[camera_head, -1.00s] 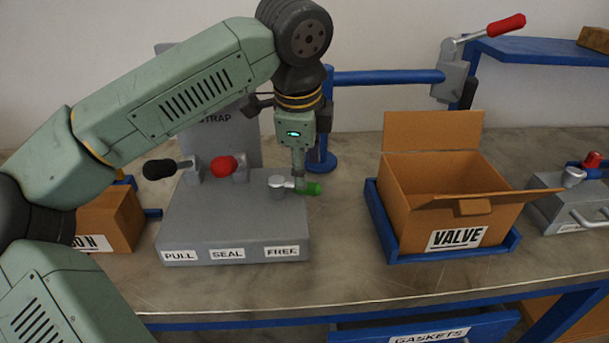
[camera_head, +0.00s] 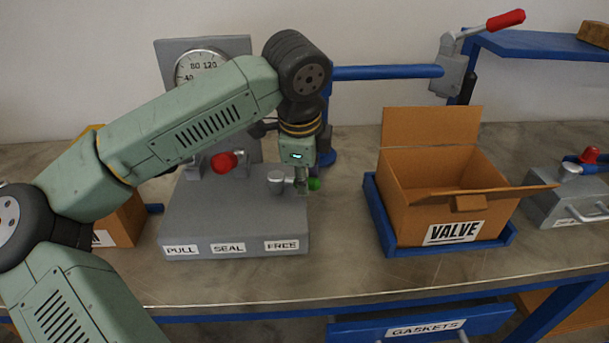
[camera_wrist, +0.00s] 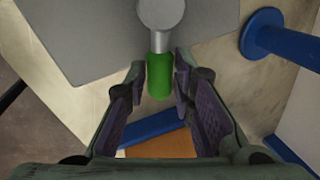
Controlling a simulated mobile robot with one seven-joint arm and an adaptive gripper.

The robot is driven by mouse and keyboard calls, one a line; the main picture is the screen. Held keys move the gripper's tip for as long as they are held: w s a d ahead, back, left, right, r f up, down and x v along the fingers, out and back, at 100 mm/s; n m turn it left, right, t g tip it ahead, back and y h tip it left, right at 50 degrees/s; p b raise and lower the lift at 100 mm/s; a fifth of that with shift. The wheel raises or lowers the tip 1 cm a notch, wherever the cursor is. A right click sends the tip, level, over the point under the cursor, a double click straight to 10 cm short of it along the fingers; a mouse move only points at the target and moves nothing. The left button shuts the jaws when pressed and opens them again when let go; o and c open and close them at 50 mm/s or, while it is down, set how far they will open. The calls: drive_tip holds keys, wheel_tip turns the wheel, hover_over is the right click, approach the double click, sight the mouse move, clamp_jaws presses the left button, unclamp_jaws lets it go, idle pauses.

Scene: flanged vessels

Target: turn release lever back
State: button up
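The release lever is a short metal arm with a green grip (camera_head: 314,184) on a round metal hub (camera_head: 277,181), above the FREE label on the grey strapping block (camera_head: 210,225). It points right, past the block's edge. In the wrist view the green grip (camera_wrist: 159,76) extends between the two fingers of my gripper (camera_wrist: 160,85). The fingers are open, with a gap on both sides of the grip. In the head view my gripper (camera_head: 302,186) points down at the lever and partly hides it.
A red-knobbed lever (camera_head: 223,162) stands on the block left of the green one. A gauge (camera_head: 202,68) is behind my arm. An open VALVE box (camera_head: 450,205) sits in a blue tray to the right. A blue post base (camera_wrist: 262,32) is close to the gripper.

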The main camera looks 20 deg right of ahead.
clamp_jaws()
idle(0.3)
idle(0.3)
drive_tip(key=shift+s+a+f+m+b, duration=0.2)
drive_tip(key=shift+s+a+m+b, duration=0.1)
drive_tip(key=shift+m+b, duration=0.8)
drive_tip(key=shift+s+a+m+g+h+b, duration=0.3)
drive_tip(key=shift+m+b, duration=0.2)
drive_tip(key=shift+b, duration=0.45)
drive_tip(key=m, duration=0.1)
drive_tip(key=a+m+b, duration=0.1)
drive_tip(key=m, duration=0.1)
drive_tip(key=shift+s+a+r+m+g+h+b, duration=0.1)
drive_tip(key=shift+s+a+m+g+h+b, duration=0.2)
drive_tip(key=shift+s+g+b, duration=0.1)
drive_tip(key=shift+s+a+r+m+g+b, duration=0.15)
drive_tip(key=shift+a+m, duration=0.25)
drive_tip(key=shift+m, duration=0.55)
drive_tip(key=shift+w+a+f+m+g+b, duration=0.15)
drive_tip(key=shift+a+m+g, duration=0.2)
drive_tip(key=shift+m, duration=0.6)
drive_tip(key=shift+s+a+r, duration=0.1)
